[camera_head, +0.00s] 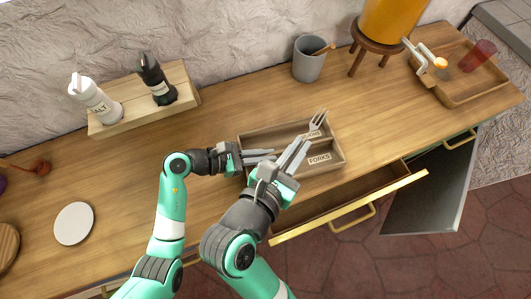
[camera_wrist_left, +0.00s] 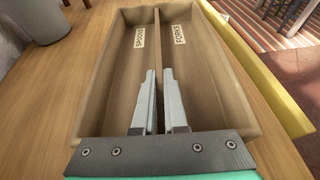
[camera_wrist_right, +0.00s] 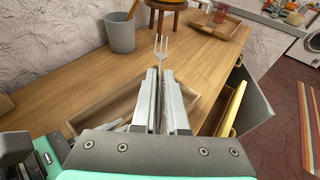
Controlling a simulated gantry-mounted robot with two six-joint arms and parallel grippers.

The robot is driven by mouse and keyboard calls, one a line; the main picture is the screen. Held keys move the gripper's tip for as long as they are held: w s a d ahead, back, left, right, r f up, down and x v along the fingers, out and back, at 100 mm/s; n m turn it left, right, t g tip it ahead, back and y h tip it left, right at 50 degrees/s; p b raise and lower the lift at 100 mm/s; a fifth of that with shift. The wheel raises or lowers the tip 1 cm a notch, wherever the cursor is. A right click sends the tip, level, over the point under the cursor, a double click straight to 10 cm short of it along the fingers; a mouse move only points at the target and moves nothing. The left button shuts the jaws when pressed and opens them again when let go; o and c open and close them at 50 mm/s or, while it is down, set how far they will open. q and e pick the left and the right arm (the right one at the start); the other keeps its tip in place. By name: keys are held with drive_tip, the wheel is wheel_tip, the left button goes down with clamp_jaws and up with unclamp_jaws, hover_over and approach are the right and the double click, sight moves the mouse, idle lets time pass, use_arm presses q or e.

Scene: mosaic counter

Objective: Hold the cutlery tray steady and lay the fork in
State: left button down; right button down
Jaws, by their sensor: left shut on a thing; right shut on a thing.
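The wooden cutlery tray (camera_head: 340,150) lies on the counter with two long compartments, labelled SPOONS and FORKS; it fills the left wrist view (camera_wrist_left: 222,75). My left gripper (camera_head: 272,155) is shut on the tray's middle divider, one finger on each side (camera_wrist_left: 160,75). The grey fork (camera_head: 318,121) is in my right gripper (camera_head: 300,147), which is shut on it above the tray. In the right wrist view the fork's tines (camera_wrist_right: 162,44) point away from me, and its handle is hidden between the fingers.
An open drawer (camera_head: 350,205) juts out below the counter in front of the tray. A grey pot (camera_head: 308,62) with a wooden utensil and an orange dispenser on a stool (camera_head: 378,42) stand behind. A salt and pepper rack (camera_head: 185,82) and white disc (camera_head: 74,223) are at left.

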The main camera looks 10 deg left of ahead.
drive_tip(key=shift+m, duration=0.7)
drive_tip(key=shift+w+d+f+m+g+h, duration=0.3)
drive_tip(key=shift+f+m+h, duration=0.55)
drive_tip(key=shift+f+m, duration=1.05)
drive_tip(key=shift+w+d+f+m+g+h, duration=0.3)
drive_tip(key=shift+f+m+h, duration=0.6)
drive_tip(key=shift+f+m, duration=1.05)
drive_tip(key=shift+w+d+f+m+g+h, duration=0.15)
drive_tip(key=shift+w+f+m+g+h, duration=0.3)
drive_tip(key=shift+f+m+h, duration=1.3)
drive_tip(key=shift+r+m+y, duration=0.35)
drive_tip(key=shift+m+y, duration=0.25)
drive_tip(key=shift+y, duration=0.3)
drive_tip(key=c, duration=0.9)
unclamp_jaws()
drive_tip(key=shift+o, duration=0.2)
